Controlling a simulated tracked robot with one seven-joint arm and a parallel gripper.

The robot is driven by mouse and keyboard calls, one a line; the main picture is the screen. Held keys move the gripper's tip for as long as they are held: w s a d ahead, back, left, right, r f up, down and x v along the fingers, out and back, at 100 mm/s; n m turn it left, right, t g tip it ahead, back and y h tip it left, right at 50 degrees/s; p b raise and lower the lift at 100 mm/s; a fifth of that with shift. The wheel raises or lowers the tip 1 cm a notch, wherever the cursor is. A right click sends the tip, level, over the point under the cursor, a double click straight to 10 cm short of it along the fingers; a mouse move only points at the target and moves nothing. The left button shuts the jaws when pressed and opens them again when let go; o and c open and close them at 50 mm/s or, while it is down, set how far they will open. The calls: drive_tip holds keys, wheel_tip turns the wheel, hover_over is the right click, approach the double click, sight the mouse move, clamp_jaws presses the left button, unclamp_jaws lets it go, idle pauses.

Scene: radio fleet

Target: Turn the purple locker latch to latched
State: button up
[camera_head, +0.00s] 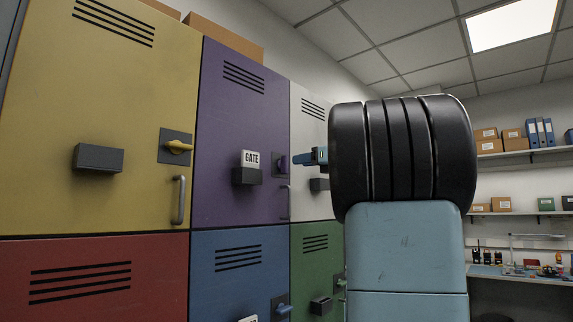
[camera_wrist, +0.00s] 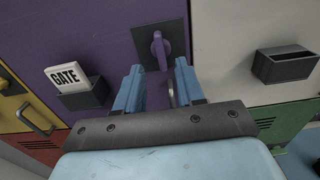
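The purple locker door (camera_head: 235,120) stands in the upper row between the yellow and white doors. Its purple latch (camera_head: 283,164) sits on a dark plate at the door's right side, partly hidden in the head view. In the wrist view the latch (camera_wrist: 160,50) shows as a knob with its handle roughly upright in the picture. My gripper (camera_head: 308,157) is just right of the latch in the head view. In the wrist view my gripper (camera_wrist: 159,67) is open, its two blue fingers apart with the latch between and beyond their tips. I see no contact.
A GATE tag (camera_head: 251,158) stands in a dark holder (camera_head: 247,177) left of the latch. The purple door's handle (camera_wrist: 171,94) shows between my fingers. A dark holder (camera_wrist: 286,65) is on the white door. The yellow latch (camera_head: 178,147) lies sideways.

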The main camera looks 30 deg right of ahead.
sight(287, 163)
drive_tip(key=x, duration=0.6)
drive_tip(key=shift+w, duration=0.35)
